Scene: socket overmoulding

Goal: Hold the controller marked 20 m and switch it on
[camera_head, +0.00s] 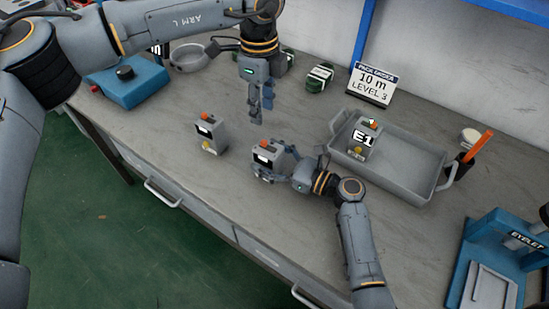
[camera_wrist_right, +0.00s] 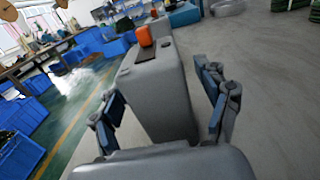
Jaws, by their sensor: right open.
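Three grey controllers with orange buttons show in the head view. One (camera_head: 211,134) stands alone on the bench at left. Another (camera_head: 267,153) stands at my right gripper (camera_head: 273,171). The third (camera_head: 358,142), tagged E1, is in a grey tray (camera_head: 415,165). I cannot read a 20 m mark on any of them. In the right wrist view, my open right gripper (camera_wrist_right: 163,103) has its fingers on either side of the controller (camera_wrist_right: 158,92), with gaps showing. My left gripper (camera_head: 261,104) hangs fingers-down above the bench, behind the middle controller; its finger gap is unclear.
A sign reading 10 m, LEVEL 3 (camera_head: 372,84) stands behind the tray. A blue device (camera_head: 130,85) and a grey bowl (camera_head: 189,57) are at back left. A blue eyelet machine (camera_head: 490,255) is at right. The front left bench is clear.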

